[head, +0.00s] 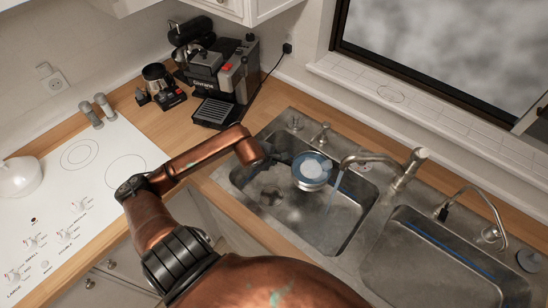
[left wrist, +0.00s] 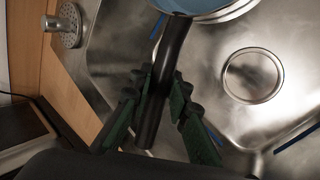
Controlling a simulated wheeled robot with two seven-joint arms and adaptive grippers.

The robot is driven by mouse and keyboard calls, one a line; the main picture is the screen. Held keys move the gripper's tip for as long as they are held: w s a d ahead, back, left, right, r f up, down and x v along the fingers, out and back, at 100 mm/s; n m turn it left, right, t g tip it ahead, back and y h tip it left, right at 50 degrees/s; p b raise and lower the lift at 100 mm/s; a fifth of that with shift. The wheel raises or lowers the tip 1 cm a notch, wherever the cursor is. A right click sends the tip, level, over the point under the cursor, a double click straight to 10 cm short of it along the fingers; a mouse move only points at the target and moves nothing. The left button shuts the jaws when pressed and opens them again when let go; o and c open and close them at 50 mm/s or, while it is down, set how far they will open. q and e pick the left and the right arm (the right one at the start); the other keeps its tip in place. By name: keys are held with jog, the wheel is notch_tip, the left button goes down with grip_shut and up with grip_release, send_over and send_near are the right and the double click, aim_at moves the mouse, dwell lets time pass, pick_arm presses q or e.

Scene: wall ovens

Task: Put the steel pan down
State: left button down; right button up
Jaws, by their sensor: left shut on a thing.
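The steel pan (head: 311,168) is over the left sink basin (head: 255,195) in the head view, its round inside looking pale blue. In the left wrist view, part of its pan body (left wrist: 205,9) shows at the top edge, with the dark handle (left wrist: 153,125) running down from it. My left gripper (left wrist: 161,85) is shut on that handle, with green-padded fingers on both sides. In the head view my left arm reaches in over the basin's left edge. I cannot tell whether the pan touches the basin floor. My right gripper is not in view.
The faucet (head: 385,164) arches over the basin just right of the pan. A round drain (left wrist: 253,75) lies in the basin. The right basin (head: 425,265) looks empty. A coffee machine (head: 222,72) stands on the wooden counter behind. The white cooktop (head: 90,185) is at left.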

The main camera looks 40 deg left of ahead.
pick_arm(q)
jog(key=shift+w+r, duration=0.1)
jog(key=shift+f+b, duration=0.35)
jog(key=shift+b, duration=0.05)
jog(key=c, duration=1.8)
grip_release()
jog(key=shift+f, duration=0.1)
jog(key=shift+r+p, duration=0.6)
jog(key=v, duration=1.1)
jog(key=shift+s+r, duration=0.25)
jog(key=shift+s, duration=0.15)
